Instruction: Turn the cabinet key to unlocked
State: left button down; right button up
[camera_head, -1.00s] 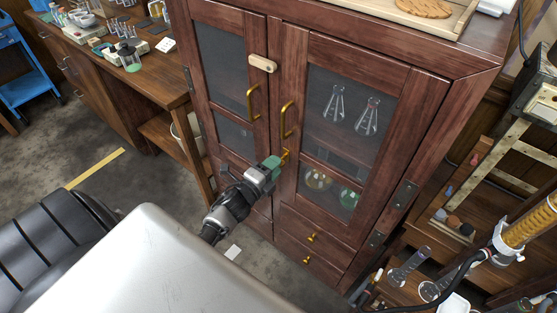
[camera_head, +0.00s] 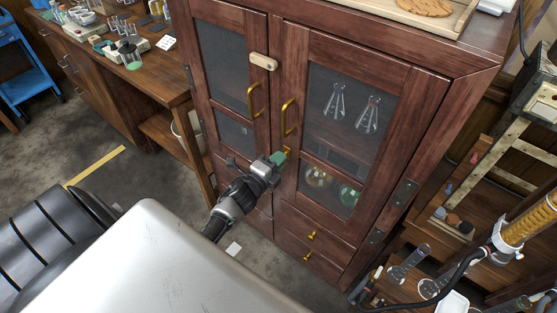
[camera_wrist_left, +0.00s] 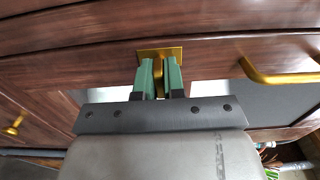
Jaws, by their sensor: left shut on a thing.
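The wooden cabinet (camera_head: 345,65) has two glazed doors, and it fills the middle of the head view. Its brass lock plate (camera_head: 287,151) is on the right door, below the brass handles. The plate also shows in the left wrist view (camera_wrist_left: 160,54), with the brass key (camera_wrist_left: 158,70) at its middle. My left gripper (camera_head: 281,158) is at the lock. Its green fingers (camera_wrist_left: 159,75) are shut on the key, one on each side, and hide most of it. How far the key is turned I cannot tell. My right gripper is not in view.
Brass handles (camera_head: 289,118) stick out just above the lock. A wooden latch (camera_head: 263,62) spans the doors higher up. Glass flasks (camera_head: 336,100) stand inside. A wooden bench (camera_head: 160,85) is at the left, and a shelf with glassware is at the right.

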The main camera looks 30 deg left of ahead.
pick_arm(q)
jog(key=n+p, duration=0.1)
jog(key=n, duration=0.3)
jog(key=shift+n, duration=0.4)
jog(key=n, duration=0.4)
jog(key=shift+n+p, duration=0.3)
jog(key=shift+p, duration=0.1)
jog(key=n, duration=0.4)
jog(key=shift+p, duration=0.3)
jog(key=shift+n, duration=2.2)
jog(key=c, duration=1.2)
grip_release()
jog(key=shift+s, duration=0.1)
jog(key=s, duration=0.7)
jog(key=s+b, duration=0.1)
jog(key=s, duration=0.2)
jog(key=shift+s+a, duration=0.3)
jog(key=shift+a, duration=0.1)
